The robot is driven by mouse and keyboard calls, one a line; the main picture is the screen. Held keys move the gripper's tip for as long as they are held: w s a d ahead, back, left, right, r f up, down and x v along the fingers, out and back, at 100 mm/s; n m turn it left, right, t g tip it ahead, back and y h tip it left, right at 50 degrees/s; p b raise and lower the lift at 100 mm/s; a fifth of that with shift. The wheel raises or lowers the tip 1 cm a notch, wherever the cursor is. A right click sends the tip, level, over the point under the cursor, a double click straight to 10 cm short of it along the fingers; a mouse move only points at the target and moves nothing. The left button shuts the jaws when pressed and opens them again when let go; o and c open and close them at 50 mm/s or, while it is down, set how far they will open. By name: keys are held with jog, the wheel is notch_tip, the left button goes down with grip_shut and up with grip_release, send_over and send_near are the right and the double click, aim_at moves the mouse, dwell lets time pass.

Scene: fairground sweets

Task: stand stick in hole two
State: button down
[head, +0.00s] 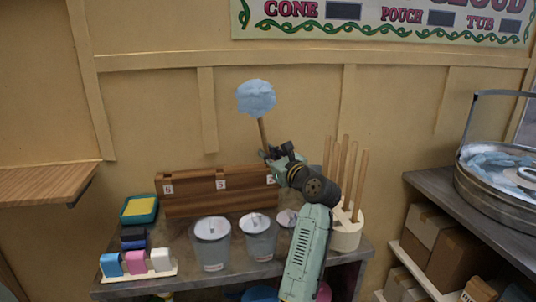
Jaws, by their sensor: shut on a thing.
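A wooden stick (262,131) with a ball of pale blue candyfloss (256,97) on its top stands almost upright in the air, leaning slightly left. My gripper (268,154) is shut on the stick's lower part, above the right end of a brown wooden rack (195,206). The holes themselves cannot be made out. The stick's lower end is hidden at my gripper.
A cream holder (346,236) with several bare sticks (360,180) stands close right of my arm. A green tray with a yellow pad (140,208) is at left. Space above the rack's left is clear.

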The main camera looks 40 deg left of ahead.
jog(key=shift+f, duration=0.1)
jog(key=shift+f, duration=1.15)
jog(key=c, duration=1.6)
grip_release()
jog(key=shift+o, duration=0.2)
jog(key=o, duration=0.5)
jog(key=p+v, duration=0.2)
jog(key=v, duration=0.6)
